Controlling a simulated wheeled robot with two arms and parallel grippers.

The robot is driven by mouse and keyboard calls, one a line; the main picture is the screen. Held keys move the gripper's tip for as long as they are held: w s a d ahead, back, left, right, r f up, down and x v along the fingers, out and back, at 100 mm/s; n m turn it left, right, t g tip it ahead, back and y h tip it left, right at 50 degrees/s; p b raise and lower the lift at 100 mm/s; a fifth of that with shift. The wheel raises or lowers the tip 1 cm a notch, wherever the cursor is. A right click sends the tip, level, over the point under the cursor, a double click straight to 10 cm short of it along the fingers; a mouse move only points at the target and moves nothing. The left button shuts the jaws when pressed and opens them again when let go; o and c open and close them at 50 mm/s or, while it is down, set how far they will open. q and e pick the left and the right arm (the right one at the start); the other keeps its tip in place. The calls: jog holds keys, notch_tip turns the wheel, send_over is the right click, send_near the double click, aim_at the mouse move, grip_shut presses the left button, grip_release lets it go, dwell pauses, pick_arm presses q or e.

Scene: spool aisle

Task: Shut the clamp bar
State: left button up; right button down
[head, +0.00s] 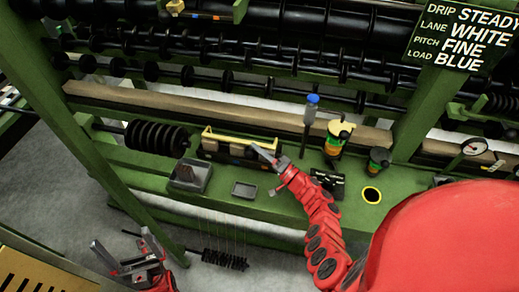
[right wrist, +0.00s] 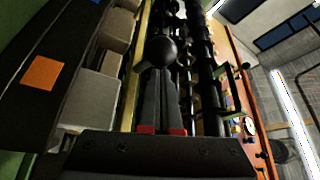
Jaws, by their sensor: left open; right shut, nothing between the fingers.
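The clamp bar appears to be the thin yellow bar (head: 232,137) along the back of a dark holder (head: 212,154) on the green bench. In the right wrist view a yellow strip (right wrist: 136,75) runs beside the fingers, and a black ball knob (right wrist: 157,50) sits at or just beyond their tips. I cannot tell whether they touch. My right gripper (head: 262,155) is shut and empty at the holder's right end; it also shows in the right wrist view (right wrist: 159,75). My left gripper (head: 122,262) is open and empty, low at the left, away from the holder.
Grey blocks (right wrist: 98,97) lie beside the yellow strip. A grey tray (head: 190,176) and a small dish (head: 244,189) stand in front of the holder. A blue-topped post (head: 311,110) and a green-orange jar (head: 338,137) stand to the right. Black rollers (head: 250,60) run behind.

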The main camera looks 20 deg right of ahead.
jog(key=f+b, duration=0.1)
jog(key=b, duration=0.3)
jog(key=shift+s+a+f+n+y, duration=0.1)
jog(key=shift+a+n+y, duration=0.05)
jog(key=shift+n+y, duration=0.15)
jog(key=shift+s+r+b, duration=0.2)
jog(key=shift+b, duration=0.5)
jog(key=shift+r, duration=0.1)
